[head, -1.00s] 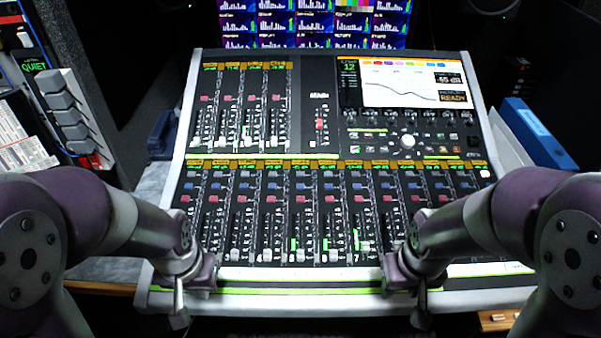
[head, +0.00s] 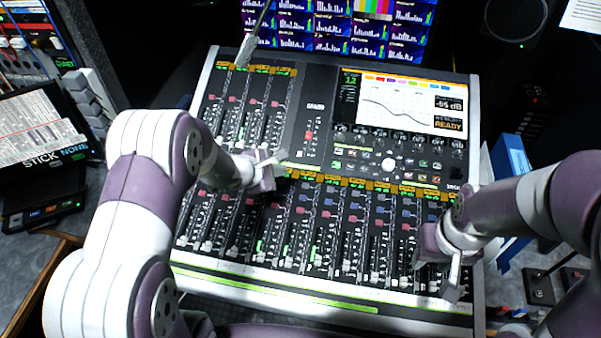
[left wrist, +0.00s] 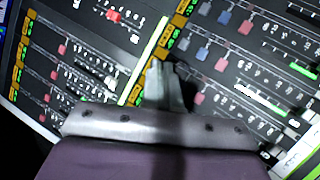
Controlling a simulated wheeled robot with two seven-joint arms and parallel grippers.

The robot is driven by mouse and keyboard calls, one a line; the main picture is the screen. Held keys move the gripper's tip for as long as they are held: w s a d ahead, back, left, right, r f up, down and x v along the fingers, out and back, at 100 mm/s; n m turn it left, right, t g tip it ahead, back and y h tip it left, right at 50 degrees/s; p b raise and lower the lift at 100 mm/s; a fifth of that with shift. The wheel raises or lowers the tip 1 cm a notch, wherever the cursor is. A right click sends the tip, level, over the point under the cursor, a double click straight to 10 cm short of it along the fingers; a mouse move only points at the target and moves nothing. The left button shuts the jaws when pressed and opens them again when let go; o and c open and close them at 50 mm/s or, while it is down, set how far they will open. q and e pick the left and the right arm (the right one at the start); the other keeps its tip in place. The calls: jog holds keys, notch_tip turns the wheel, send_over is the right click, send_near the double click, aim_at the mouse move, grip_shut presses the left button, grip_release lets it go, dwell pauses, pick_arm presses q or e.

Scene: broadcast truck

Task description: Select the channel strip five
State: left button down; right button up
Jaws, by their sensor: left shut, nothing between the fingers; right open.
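The mixing console (head: 320,110) fills the middle of the head view. Its lower bank of channel strips (head: 330,225) has amber labels on top, blue-grey and red buttons below them, and faders. The strip numbers are too small to read, so I cannot tell which is strip five. My left gripper (head: 279,158) is shut and empty over the top of the lower bank, hiding some strip tops. In the left wrist view its fingertips (left wrist: 163,72) are beside the amber labels (left wrist: 150,78); contact cannot be told. My right gripper (head: 452,285) is open over the console's lower right corner.
An upper fader bank (head: 245,110) lies at the left and a lit screen (head: 405,103) at the upper right. A thin grey stalk (head: 252,45) stands at the top left edge. A blue binder (head: 512,160) is to the right, a tablet (head: 38,125) to the left.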

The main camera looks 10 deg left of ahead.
pick_arm(q)
jog(key=w+r+n+t, duration=0.1)
jog(key=w+r, duration=0.1)
jog(key=w, duration=0.1)
jog(key=b, duration=0.6)
send_over(279, 188)
jog(key=shift+y, duration=0.3)
notch_tip(279, 188, down, 8)
jog(key=shift+s+f, duration=0.1)
jog(key=shift+f, duration=0.05)
jog(key=shift+f+b, duration=0.35)
dwell(1.2)
jog(key=shift+f+b, duration=0.4)
jog(key=shift+b, duration=0.4)
